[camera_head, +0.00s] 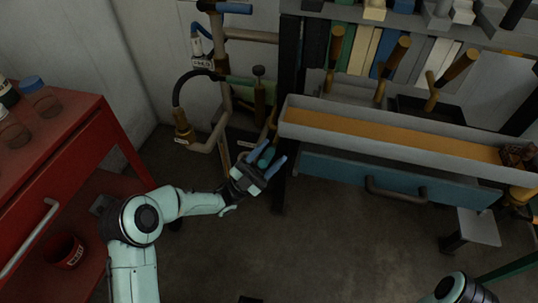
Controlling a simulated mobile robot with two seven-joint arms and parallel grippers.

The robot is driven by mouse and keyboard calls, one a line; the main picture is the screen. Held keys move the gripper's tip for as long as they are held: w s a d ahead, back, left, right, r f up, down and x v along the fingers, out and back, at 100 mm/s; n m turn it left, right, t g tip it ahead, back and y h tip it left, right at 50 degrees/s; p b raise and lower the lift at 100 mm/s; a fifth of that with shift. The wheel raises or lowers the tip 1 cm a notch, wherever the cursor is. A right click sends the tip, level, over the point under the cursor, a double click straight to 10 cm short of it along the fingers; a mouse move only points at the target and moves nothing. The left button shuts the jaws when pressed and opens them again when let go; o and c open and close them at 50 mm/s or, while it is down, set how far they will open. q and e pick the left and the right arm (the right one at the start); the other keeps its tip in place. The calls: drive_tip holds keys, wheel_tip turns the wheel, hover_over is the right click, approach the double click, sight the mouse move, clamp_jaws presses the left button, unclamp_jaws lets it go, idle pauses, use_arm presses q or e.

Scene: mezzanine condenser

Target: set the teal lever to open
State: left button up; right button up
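The teal lever (265,157) shows as a small teal piece between the two blue fingers of my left gripper (273,151). The fingers are spread apart on either side of it, and I cannot tell whether either touches it. The lever's far end and its mount are partly hidden by the gripper and the pipework. A white label lies just left of the fingers. My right gripper is out of view; only a piece of my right arm shows at the bottom right.
Pipes with a brass fitting (183,130) stand behind and left of the gripper. Blue-handled valves (233,8) sit higher up. A grey tray (400,143) and blue drawer (385,178) are close on the right. A red cabinet (50,160) stands left.

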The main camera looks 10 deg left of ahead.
use_arm(q)
drive_tip(key=p+v, duration=0.1)
drive_tip(key=v, duration=1.2)
drive_tip(key=shift+p, duration=0.3)
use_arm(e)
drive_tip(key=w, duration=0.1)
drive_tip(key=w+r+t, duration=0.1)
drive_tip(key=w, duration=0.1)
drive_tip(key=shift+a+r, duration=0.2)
use_arm(q)
drive_tip(key=shift+a+f, duration=0.1)
